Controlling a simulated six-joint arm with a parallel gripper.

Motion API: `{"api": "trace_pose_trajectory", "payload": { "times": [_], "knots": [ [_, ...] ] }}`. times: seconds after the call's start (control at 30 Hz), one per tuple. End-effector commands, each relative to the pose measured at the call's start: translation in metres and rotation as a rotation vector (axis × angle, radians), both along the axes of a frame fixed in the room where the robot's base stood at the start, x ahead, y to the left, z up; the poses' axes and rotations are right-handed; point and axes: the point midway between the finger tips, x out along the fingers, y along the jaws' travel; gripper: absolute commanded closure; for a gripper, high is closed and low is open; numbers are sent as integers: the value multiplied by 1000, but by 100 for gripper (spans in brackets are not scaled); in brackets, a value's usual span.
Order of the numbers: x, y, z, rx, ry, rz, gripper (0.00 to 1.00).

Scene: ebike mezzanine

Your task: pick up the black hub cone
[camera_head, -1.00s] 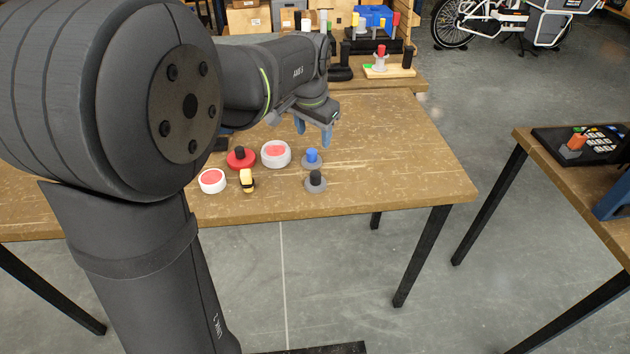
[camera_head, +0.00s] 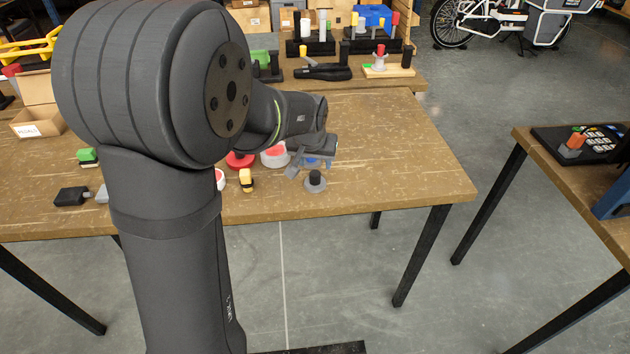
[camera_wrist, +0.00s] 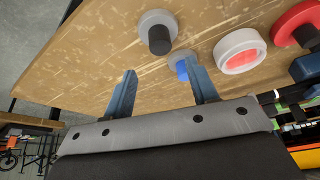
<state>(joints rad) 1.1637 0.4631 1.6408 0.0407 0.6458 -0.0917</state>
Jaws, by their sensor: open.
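The black hub cone (camera_head: 315,178) stands upright on a grey round base near the front edge of the wooden table. In the wrist view the black hub cone (camera_wrist: 159,40) shows beyond the fingertips, between their lines. My gripper (camera_wrist: 163,76) is open, with nothing between its two blue fingers. In the head view my gripper (camera_head: 310,166) is just behind and above the cone, apart from it. A blue cone (camera_wrist: 181,68) on a grey base sits behind the black one, close to the right finger and partly hidden by it.
A white ring with a red centre (camera_wrist: 240,51) and a red disc with a black knob (camera_wrist: 300,25) lie nearby.

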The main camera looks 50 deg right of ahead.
Motion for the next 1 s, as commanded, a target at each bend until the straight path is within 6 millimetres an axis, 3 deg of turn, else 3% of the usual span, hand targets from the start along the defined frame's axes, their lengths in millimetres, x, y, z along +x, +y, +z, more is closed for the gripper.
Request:
{"api": "trace_pose_trajectory", "payload": {
  "times": [0.27,0.5,0.87,1.0],
  "knots": [
    [3,-4,-20,3,1,0,47],
    [8,-10,-54,3,1,0,47],
    [10,-14,-63,0,0,0,47],
    [10,-14,-63,0,0,0,70]
  ]
}}
